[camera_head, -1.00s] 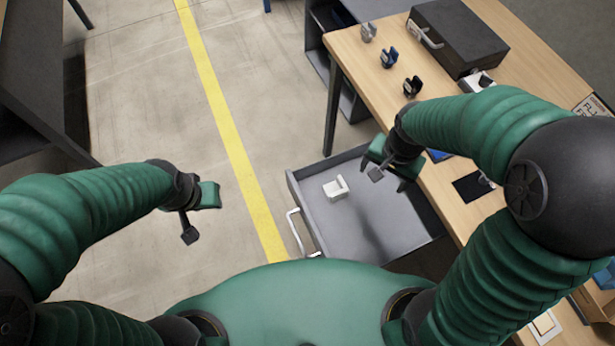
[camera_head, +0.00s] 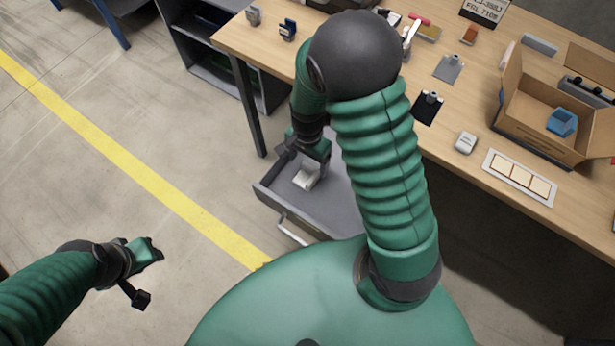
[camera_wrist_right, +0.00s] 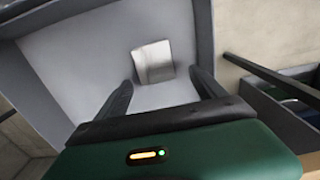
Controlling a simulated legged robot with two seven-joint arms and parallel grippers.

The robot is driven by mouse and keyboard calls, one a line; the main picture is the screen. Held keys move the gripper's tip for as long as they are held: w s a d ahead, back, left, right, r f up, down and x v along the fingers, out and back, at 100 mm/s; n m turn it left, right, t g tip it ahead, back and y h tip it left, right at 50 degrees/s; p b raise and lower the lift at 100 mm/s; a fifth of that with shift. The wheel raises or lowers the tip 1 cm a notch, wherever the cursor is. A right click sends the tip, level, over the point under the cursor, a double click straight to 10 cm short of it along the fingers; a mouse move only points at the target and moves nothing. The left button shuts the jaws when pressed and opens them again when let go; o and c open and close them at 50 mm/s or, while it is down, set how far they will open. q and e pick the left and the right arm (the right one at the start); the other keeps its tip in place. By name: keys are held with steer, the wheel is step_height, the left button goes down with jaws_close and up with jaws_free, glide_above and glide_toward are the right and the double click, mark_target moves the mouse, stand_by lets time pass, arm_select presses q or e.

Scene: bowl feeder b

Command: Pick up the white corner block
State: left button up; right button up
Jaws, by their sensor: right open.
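The white corner block (camera_head: 306,180) lies in the open grey drawer (camera_head: 343,203). In the right wrist view the block (camera_wrist_right: 153,62) sits just beyond and between my right fingertips, slightly blurred. My right gripper (camera_head: 315,158) is over the drawer, close to the block in the head view. In the right wrist view this gripper (camera_wrist_right: 161,80) is open, its two fingers apart with nothing between them. My left gripper (camera_head: 152,252) is empty over the floor at the lower left, away from the drawer; its finger opening is unclear.
The wooden table (camera_head: 480,130) stands beside and above the drawer. It holds a cardboard box (camera_head: 540,140) with a blue part (camera_head: 562,122), a white card tray (camera_head: 520,177) and small parts. Drawer walls surround the block. Floor is free at left.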

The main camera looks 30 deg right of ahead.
mark_target(310, 168)
steer(key=shift+s+a+f+b, duration=0.15)
steer(key=shift+a+f+b, duration=0.15)
steer(key=shift+f, duration=0.3)
steer(key=shift+s+a+f+b, duration=0.15)
steer(key=shift+a+f, duration=0.1)
steer(key=shift+f, duration=0.35)
steer(key=d+f, duration=0.1)
steer(key=f, duration=0.2)
steer(key=shift+w+d, duration=0.15)
steer(key=shift+d, duration=0.35)
steer(key=shift+a, duration=0.2)
steer(key=c, duration=0.3)
steer(key=shift+a+r, duration=0.15)
steer(key=shift+a, duration=0.25)
steer(key=c, duration=0.5)
steer(key=shift+c, duration=2.6)
steer(key=shift+d, duration=0.2)
steer(key=shift+c, duration=0.4)
steer(key=shift+d, duration=0.2)
arm_select(q)
steer(key=shift+s+d+f, duration=0.1)
steer(key=shift+s+f, duration=0.05)
steer(key=shift+f, duration=0.35)
